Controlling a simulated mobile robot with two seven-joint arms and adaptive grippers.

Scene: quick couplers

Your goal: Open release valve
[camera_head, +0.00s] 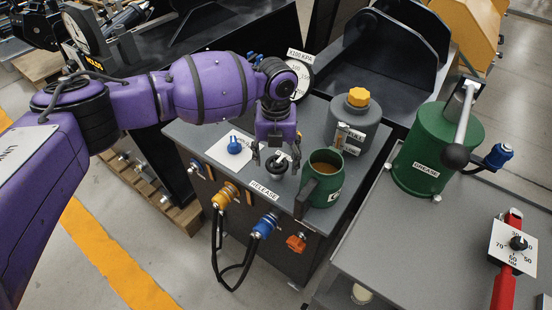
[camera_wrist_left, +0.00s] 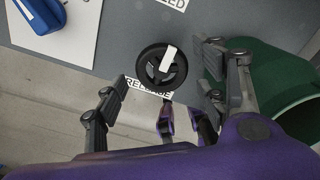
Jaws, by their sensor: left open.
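The release valve is a black handwheel (camera_head: 277,164) with a white mark, on the grey cabinet top behind the RELEASE label (camera_head: 264,191). It also shows in the left wrist view as a round black wheel (camera_wrist_left: 161,67) with a white strip across it. My left gripper (camera_head: 274,160) points down over the handwheel in the head view, its fingers apart. In the left wrist view its open fingers (camera_wrist_left: 160,90) stand to either side of the wheel, with nothing between them seen to be gripped. Whether they touch the wheel cannot be told. My right gripper is not in view.
A green mug (camera_head: 322,180) of brown liquid stands close right of the handwheel, beside my finger. A blue-handled valve (camera_head: 234,146) is on the left. A grey canister (camera_head: 358,125) with a yellow cap stands behind. A green grease pot (camera_head: 435,150) is farther right.

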